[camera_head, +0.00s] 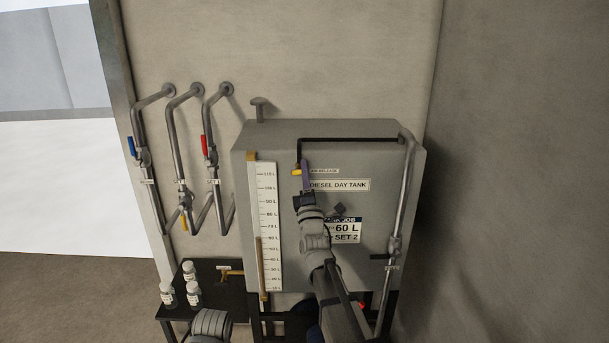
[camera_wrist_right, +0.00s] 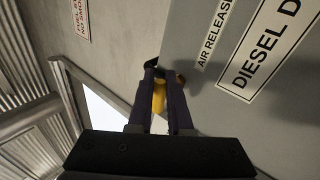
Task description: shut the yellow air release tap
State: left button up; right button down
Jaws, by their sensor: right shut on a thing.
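The yellow air release tap (camera_head: 297,172) is on the upper front of the grey diesel day tank (camera_head: 345,272), just left of the "AIR RELEASE" label (camera_head: 323,171). My right gripper (camera_head: 305,170) reaches up to it from below. In the right wrist view, the yellow tap (camera_wrist_right: 158,97) lies between the two fingers of my right gripper (camera_wrist_right: 160,80), and they are shut on it. The fingers hide part of the tap, so its exact angle is hard to tell. Of my left arm, only a grey part shows at the bottom edge; its gripper is out of view.
A level scale (camera_head: 265,215) runs down the tank's left front. Pipes with a blue-handled valve (camera_head: 131,147) and a red-handled valve (camera_head: 204,144) are on the wall to the left. A dark bench (camera_head: 212,300) with several white bottles stands below. A pipe (camera_head: 409,190) runs down the tank's right side.

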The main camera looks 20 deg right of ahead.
jog(key=shift+f+m+h, duration=0.1)
jog(key=shift+m+h, duration=1)
jog(key=shift+m, duration=0.5)
jog(key=c, duration=0.8)
grip_release()
jog(key=shift+c, duration=0.2)
jog(key=b+v, duration=0.4)
jog(key=v, duration=0.4)
jog(key=shift+b, duration=0.35)
